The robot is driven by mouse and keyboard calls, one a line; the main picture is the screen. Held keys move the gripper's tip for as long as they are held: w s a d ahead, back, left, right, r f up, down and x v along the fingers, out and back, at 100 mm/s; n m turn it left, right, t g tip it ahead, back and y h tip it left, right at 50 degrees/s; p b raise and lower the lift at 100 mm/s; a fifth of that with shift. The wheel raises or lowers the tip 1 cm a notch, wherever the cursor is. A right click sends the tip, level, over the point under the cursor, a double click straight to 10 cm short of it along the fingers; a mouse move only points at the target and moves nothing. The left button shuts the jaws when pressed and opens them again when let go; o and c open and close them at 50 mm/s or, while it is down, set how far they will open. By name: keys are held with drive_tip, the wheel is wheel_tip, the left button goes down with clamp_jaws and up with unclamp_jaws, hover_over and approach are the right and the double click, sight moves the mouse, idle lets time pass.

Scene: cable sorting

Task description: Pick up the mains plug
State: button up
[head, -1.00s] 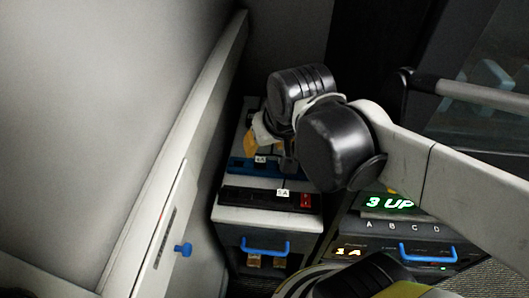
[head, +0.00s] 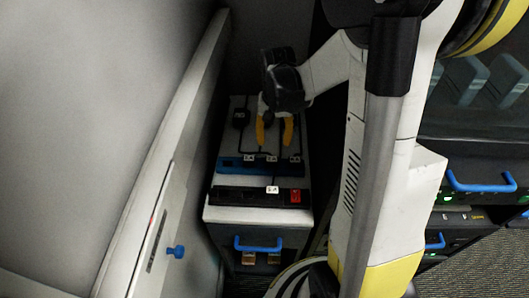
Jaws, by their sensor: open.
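A blue power strip (head: 229,164) lies across the top of a white cabinet (head: 262,214), with several small white-labelled plugs (head: 249,158) along it. A black strip (head: 235,194) lies nearer, with a red switch (head: 295,197) at its right end and one white-labelled plug (head: 272,189). A dark block (head: 240,118) with a cable stands behind the blue strip. I cannot tell which of these is the mains plug. My gripper (head: 274,138), with orange fingers, is open and points down just behind the blue strip. Nothing shows between its fingers.
Dark cables run over the cabinet top. A pale panel with a blue knob (head: 176,252) stands close on the left. The cabinet front has a blue handle (head: 258,244). Dark units with blue handles (head: 480,182) are on the right. My arm covers the middle right.

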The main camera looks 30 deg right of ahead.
sight(272, 159)
drive_tip(key=f+b, duration=0.1)
drive_tip(key=f, duration=0.2)
drive_tip(key=f+b, duration=0.2)
drive_tip(key=f, duration=0.1)
drive_tip(key=f+b, duration=0.1)
drive_tip(key=f, duration=0.2)
drive_tip(key=shift+a+f, duration=0.25)
drive_tip(key=shift+f, duration=0.05)
drive_tip(key=shift+r, duration=0.1)
drive_tip(key=c, duration=1)
